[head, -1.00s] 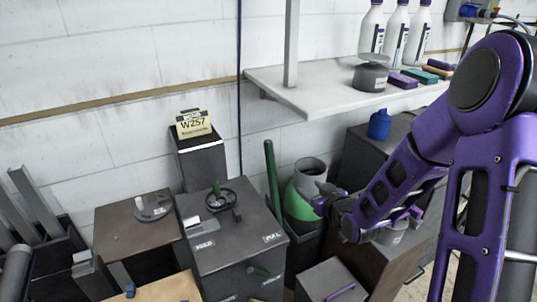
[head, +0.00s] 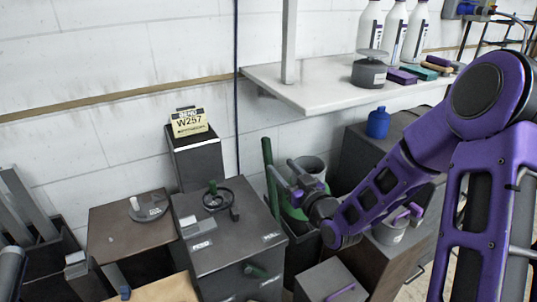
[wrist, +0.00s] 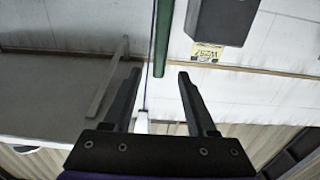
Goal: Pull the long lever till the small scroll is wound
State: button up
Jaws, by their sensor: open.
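The long lever looks to be the green bar (head: 271,178), standing nearly upright at the right side of a dark box with a handwheel. In the wrist view the green bar (wrist: 163,38) comes in from the top edge, and its end lies just beyond the gap between my fingers, a little left of the gap's middle. My gripper (head: 285,168) is just right of the bar in the head view. In the wrist view my gripper (wrist: 155,82) is open with nothing between its fingers. I cannot make out a small scroll.
The dark box (head: 228,255) carries a black handwheel (head: 218,200). Behind it a dark post (head: 197,158) bears a W257 card (head: 188,122). A green and grey container (head: 312,168) stands behind my gripper. A white shelf (head: 310,108) with bottles is above.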

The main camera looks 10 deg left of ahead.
aim_at(269, 154)
jog(key=x, duration=0.8)
jog(key=shift+w+a, duration=0.25)
grip_shut()
dwell(1.0)
